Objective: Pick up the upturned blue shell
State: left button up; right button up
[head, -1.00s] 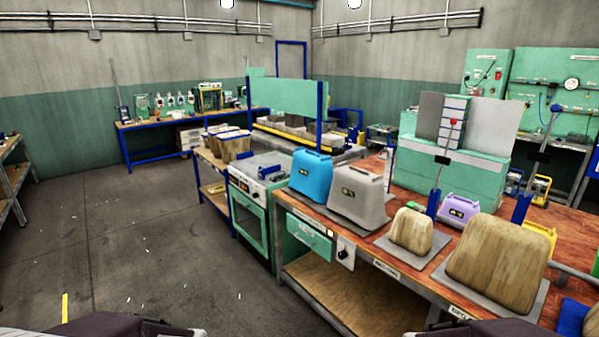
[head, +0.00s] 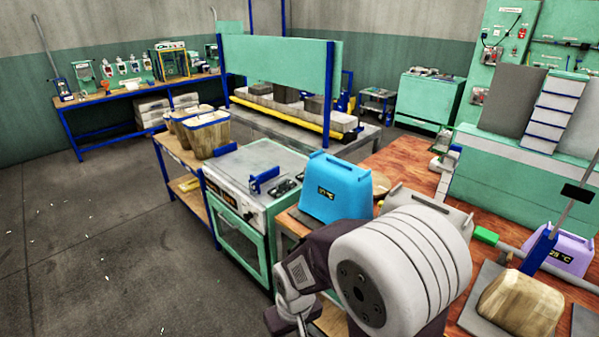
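A bright blue shell (head: 337,187) with a dark display stands on the wooden bench (head: 408,163), just right of the stove-like unit. Its wide end is down and its narrower, ridged end is up. Its far side is hidden. One of my arms fills the lower middle of the head view, in front of the bench and near the blue shell. It appears to be the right arm. No gripper fingertips can be made out on it. My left gripper is not in view.
A grey shell (head: 430,207) stands right of the blue one, partly covered by my arm. A wooden block (head: 519,304) and a lilac shell (head: 556,249) are further right. Left is the green-fronted unit (head: 240,252) with a blue handle. The floor at left is clear.

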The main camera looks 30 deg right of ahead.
aim_at(334, 188)
jog(key=i+z, duration=0.2)
jog(key=i, duration=0.15)
jog(key=i+j+z, duration=0.2)
jog(key=i, duration=0.2)
jog(key=i+j+z, duration=0.2)
jog(key=i, duration=0.15)
